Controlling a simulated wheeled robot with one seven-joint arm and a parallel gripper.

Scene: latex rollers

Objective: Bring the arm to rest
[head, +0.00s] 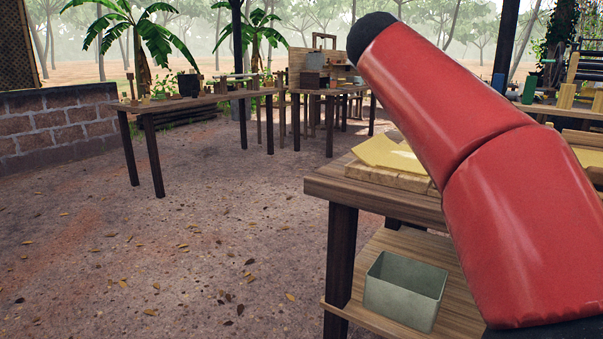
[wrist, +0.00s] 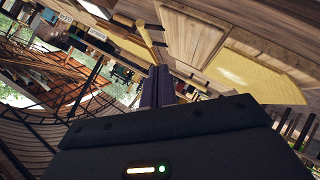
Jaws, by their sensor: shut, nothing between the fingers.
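My arm, in a red cover, fills the right side of the head view and slants up to the left to a black end, in front of the near wooden table (head: 330,187). My gripper is not visible in the head view. In the wrist view my gripper (wrist: 160,82) shows its two dark fingers together, shut and empty. The wrist picture is strongly tilted, with wooden surfaces and yellow sheets (wrist: 245,75) beyond the fingers. A thin yellow rod-like thing (wrist: 147,38) shows past the fingertips; I cannot tell how far away it is.
A grey metal bin (head: 400,290) stands on the near table's lower shelf. Yellow sheets (head: 388,154) lie on its top, partly behind my arm. A long table (head: 190,102) with plants and a low brick wall (head: 55,127) stand further off. The dirt floor at left is open.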

